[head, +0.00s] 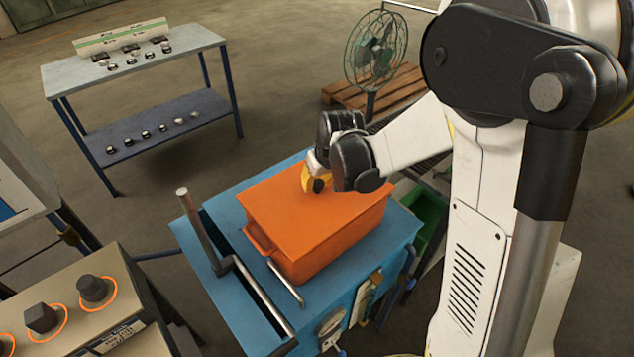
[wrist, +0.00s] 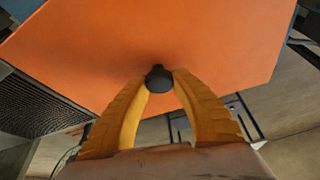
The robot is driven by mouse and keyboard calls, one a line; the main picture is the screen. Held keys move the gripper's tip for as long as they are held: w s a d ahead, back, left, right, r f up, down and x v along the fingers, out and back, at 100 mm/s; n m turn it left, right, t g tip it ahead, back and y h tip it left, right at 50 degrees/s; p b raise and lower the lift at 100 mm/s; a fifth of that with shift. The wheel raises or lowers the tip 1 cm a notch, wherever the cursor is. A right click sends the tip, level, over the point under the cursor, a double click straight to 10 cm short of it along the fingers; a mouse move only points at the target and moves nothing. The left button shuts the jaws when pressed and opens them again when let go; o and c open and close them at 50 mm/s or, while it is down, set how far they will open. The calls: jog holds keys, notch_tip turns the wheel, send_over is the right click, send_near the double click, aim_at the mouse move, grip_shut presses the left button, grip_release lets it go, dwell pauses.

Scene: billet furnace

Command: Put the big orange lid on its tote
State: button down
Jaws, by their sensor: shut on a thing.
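The big orange lid (head: 285,212) lies level over the top of the orange tote (head: 325,250), its edges roughly in line with the tote's walls. I cannot tell whether a thin gap remains between them. The tote stands upright on a blue cart top, with a handle on its near left end. My gripper (head: 314,184), with yellow fingers, is over the far right part of the lid. In the wrist view my gripper (wrist: 159,76) is shut on the lid's small black knob (wrist: 158,80), and the lid fills the upper picture (wrist: 200,40).
The blue cart (head: 228,210) has a raised grey handle bar (head: 190,215) on its left. A control panel with black knobs (head: 60,315) is at the near left. A table with small parts (head: 60,75) stands far left. A fan (head: 375,50) and wooden pallet (head: 400,90) are behind.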

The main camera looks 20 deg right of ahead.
jog(key=shift+f, duration=0.2)
dwell(0.4)
jog(key=c, duration=1)
grip_release()
jog(key=shift+c, duration=0.2)
jog(key=v, duration=1.2)
jog(key=shift+r, duration=0.1)
jog(key=s+f+m+t+b, duration=0.1)
jog(key=s+b, duration=0.3)
jog(key=s, duration=1.3)
jog(key=shift+s+a+f+m+t+h+b, duration=0.25)
jog(key=shift+a+m+t+h+b, duration=0.15)
jog(key=shift+t, duration=0.3)
